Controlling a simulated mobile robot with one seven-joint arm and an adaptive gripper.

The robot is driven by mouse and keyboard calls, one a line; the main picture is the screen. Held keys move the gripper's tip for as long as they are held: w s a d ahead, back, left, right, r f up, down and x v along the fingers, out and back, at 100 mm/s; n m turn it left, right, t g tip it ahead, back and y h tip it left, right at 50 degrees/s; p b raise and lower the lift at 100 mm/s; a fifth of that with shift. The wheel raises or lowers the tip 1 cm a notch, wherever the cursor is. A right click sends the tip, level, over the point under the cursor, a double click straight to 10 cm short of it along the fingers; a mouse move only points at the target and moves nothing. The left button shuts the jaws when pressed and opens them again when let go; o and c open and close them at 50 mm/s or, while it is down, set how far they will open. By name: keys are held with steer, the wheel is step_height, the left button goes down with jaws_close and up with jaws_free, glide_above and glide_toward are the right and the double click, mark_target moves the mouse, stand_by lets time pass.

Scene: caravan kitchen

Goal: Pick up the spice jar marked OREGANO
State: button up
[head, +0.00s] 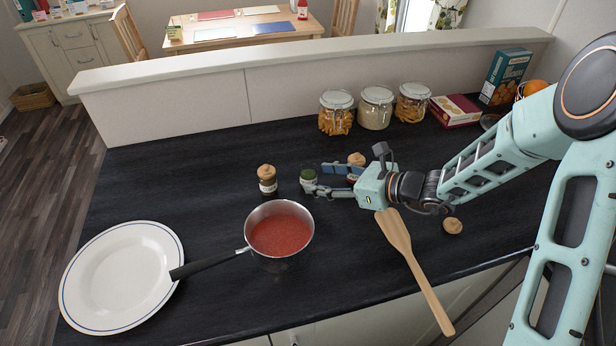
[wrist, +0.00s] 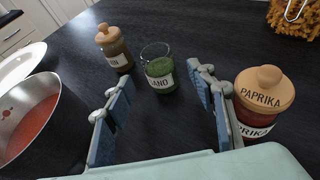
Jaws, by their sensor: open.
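The oregano jar is a small glass jar of green herb with no lid on it; its label shows "ANO" in the wrist view (wrist: 160,75). In the head view the jar (head: 308,180) stands on the dark counter just beyond my fingertips. My gripper (head: 312,188) is open and empty, low over the counter, pointing left. In the wrist view my gripper (wrist: 155,82) has its blue-padded fingers spread, with the jar between and ahead of the tips.
A paprika jar (wrist: 262,105) stands close outside my right finger. Another lidded spice jar (head: 267,180) stands left of the oregano. A pot of red sauce (head: 281,234), a plate (head: 122,275) and a wooden spatula (head: 412,255) lie nearer. Storage jars (head: 376,108) stand along the back.

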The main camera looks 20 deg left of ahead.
mark_target(315, 178)
steer(key=x, duration=0.5)
steer(key=shift+w+f+p, duration=0.1)
steer(key=shift+f+p, duration=0.05)
steer(key=shift+p, duration=0.2)
steer(key=shift+d, duration=0.1)
steer(key=shift+c, duration=0.4)
steer(key=c, duration=1.2)
